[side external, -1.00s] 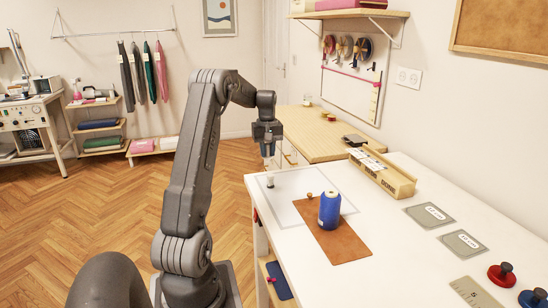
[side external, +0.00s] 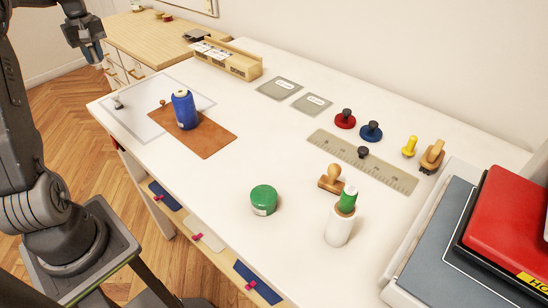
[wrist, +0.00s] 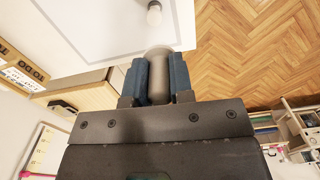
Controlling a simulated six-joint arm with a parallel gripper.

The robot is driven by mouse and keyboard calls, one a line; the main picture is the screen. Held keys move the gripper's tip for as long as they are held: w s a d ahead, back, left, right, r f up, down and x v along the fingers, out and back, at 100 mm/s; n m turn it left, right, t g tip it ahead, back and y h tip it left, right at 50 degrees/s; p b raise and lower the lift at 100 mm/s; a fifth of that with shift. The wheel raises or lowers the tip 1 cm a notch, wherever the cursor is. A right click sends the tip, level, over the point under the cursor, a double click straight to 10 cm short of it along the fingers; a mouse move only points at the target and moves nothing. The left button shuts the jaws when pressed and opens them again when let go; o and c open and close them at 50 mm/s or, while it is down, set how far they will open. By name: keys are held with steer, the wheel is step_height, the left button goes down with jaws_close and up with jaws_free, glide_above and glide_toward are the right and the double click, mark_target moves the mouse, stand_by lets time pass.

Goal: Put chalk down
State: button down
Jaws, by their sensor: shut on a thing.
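My gripper (side external: 90,52) is at the upper left of the side view, beyond the table's far left end and raised off the tabletop. In the wrist view its blue fingers (wrist: 158,82) are shut on a grey cylindrical piece (wrist: 158,72) with a rounded top. This may be the chalk, but I cannot tell for sure. In the side view the held piece is too small to make out.
A blue spool (side external: 184,110) stands on a brown leather sheet (side external: 205,143). A wooden tray (side external: 228,60) lies behind. A ruler (side external: 382,174), a wooden stamp (side external: 331,180), a green tin (side external: 263,199) and a red-topped press (side external: 515,225) occupy the right.

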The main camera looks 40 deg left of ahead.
steer(key=w+d+r+m, duration=0.1)
steer(key=w+d+m, duration=0.3)
steer(key=w+d, duration=0.5)
steer(key=w+d+m, duration=0.4)
steer(key=w+d, duration=0.1)
steer(key=d, duration=0.7)
steer(key=d+m, duration=0.7)
steer(key=d, duration=1.6)
steer(key=w+d+f, duration=0.1)
steer(key=d+f, duration=0.2)
steer(key=f, duration=0.1)
steer(key=w+d+f, duration=0.1)
steer(key=d+f, duration=0.2)
steer(key=d, duration=0.1)
steer(key=w+d+f, duration=0.1)
steer(key=d+f, duration=0.2)
steer(key=f, duration=0.1)
steer(key=shift+d+f, duration=0.2)
steer(key=shift+f, duration=0.15)
steer(key=shift+w+d+f, duration=0.15)
steer(key=shift+d+f, duration=0.1)
steer(key=shift+f, duration=1.9)
